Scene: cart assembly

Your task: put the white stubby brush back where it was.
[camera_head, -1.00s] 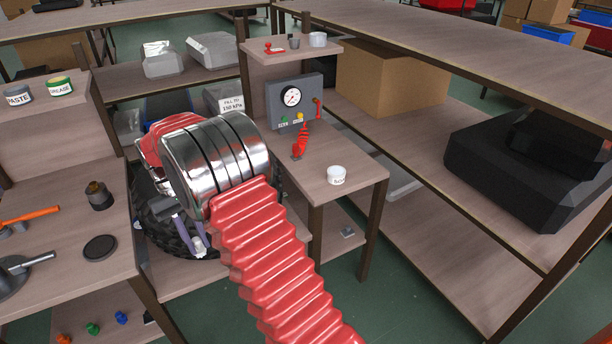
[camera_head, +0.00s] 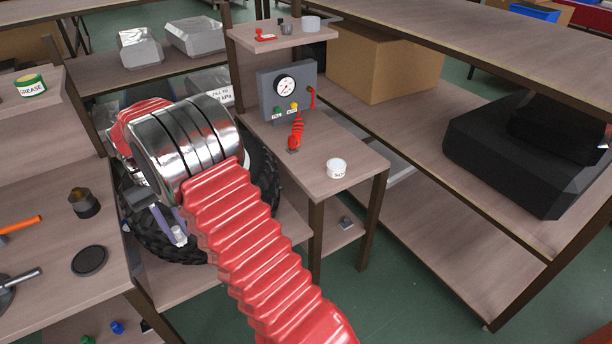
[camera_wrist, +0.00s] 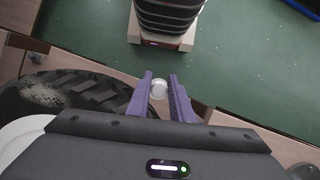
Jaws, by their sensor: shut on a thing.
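My gripper (camera_head: 172,228) hangs in front of the black tyre (camera_head: 262,165) in the head view, its purple fingers pointing down. It is shut on a small white thing (camera_head: 180,235), which looks like the white stubby brush. In the wrist view the same white piece (camera_wrist: 159,88) shows as a round end between the two fingers (camera_wrist: 160,95). The rest of it is hidden or too small to tell. The tyre also shows at the left of the wrist view (camera_wrist: 65,95), beside the fingers. Whether they touch cannot be told.
The left bench holds a dark open pot (camera_head: 84,203), a black disc (camera_head: 89,260) and an orange-handled tool (camera_head: 20,224). A grease tin (camera_head: 31,86) stands on the raised shelf. A gauge box (camera_head: 287,90) and a white tub (camera_head: 336,168) stand on the right bench. Green floor lies between shelves.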

